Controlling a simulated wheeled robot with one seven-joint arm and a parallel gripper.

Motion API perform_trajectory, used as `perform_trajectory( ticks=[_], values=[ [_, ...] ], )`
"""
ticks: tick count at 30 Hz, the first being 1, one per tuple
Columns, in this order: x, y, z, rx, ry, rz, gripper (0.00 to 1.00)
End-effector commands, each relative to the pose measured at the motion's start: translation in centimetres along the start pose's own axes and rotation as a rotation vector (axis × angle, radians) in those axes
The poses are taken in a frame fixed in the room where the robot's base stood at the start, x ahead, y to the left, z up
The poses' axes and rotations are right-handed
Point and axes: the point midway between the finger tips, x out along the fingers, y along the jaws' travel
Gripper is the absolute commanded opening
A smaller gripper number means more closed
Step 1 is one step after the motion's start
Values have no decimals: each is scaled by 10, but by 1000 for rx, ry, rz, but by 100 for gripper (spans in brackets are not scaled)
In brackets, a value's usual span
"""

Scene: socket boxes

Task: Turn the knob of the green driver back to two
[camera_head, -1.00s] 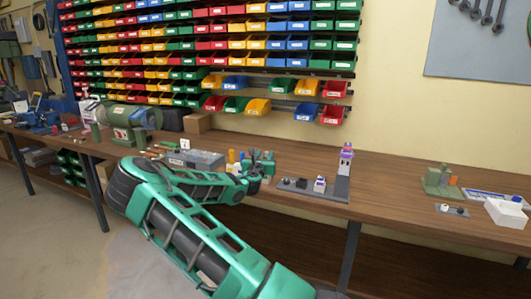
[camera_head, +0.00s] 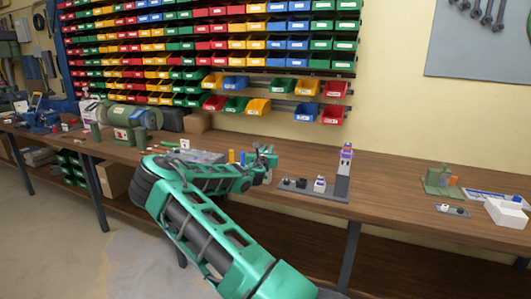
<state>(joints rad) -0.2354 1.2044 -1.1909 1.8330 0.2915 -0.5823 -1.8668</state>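My gripper (camera_head: 269,155) is over the middle of the workbench, just left of and behind a dark grey base plate (camera_head: 325,195). It is small and dark here, so its fingers and anything between them cannot be made out. On the plate stands a small white and purple device (camera_head: 320,185) beside black pieces, and a grey post (camera_head: 342,186) with a purple and white piece (camera_head: 346,152) on top. I cannot make out a green driver, its knob or any numbers for sure. My green arm hides part of the bench front.
A grey box (camera_head: 203,156) and upright yellow (camera_head: 231,156) and blue (camera_head: 242,158) pieces stand behind my forearm. A green fixture (camera_head: 438,181) and a white box (camera_head: 507,213) are at the right. The bench between plate and fixture is clear. Bins fill the wall.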

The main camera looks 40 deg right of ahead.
Motion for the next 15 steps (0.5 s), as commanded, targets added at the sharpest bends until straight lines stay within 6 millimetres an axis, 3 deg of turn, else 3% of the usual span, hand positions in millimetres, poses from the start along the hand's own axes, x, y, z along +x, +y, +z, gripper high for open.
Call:
perform_trajectory(
  ticks=[15],
  values=[
    [0,2,0,-1,0,122,0]
  ],
)
